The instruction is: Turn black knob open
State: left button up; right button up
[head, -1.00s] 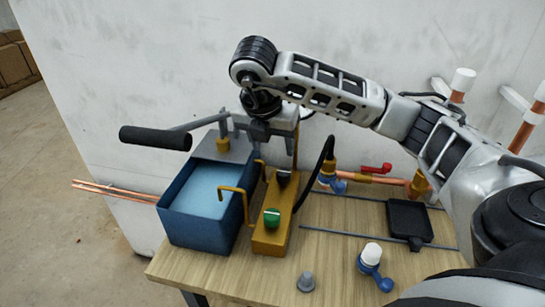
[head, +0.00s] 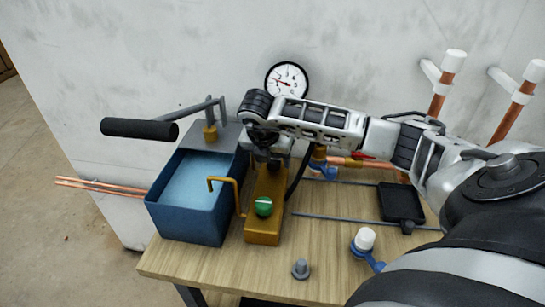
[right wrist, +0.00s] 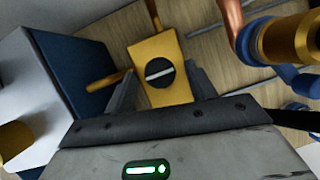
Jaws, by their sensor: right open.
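The black knob (right wrist: 160,73) shows in the right wrist view on the face of a yellow block (right wrist: 165,48). It is round and dark, with a pale bar lying nearly level across it. My right gripper (right wrist: 163,90) is open, one finger to each side of the knob, with gaps between. I cannot tell its height above the knob. In the head view my right gripper (head: 267,160) hangs over the back of the yellow block (head: 263,229) and hides the black knob. A green knob (head: 263,206) sits at the block's front. My left gripper is out of view.
A blue water tank (head: 190,219) with a black-handled lever (head: 140,128) stands left of the block. A pressure gauge (head: 287,80) is behind my arm. A grey cap (head: 300,269), a white-topped blue fitting (head: 364,240) and a black tray (head: 402,204) occupy the wooden table.

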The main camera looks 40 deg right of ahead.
jog(key=shift+d+f, duration=0.1)
jog(key=shift+f, duration=0.2)
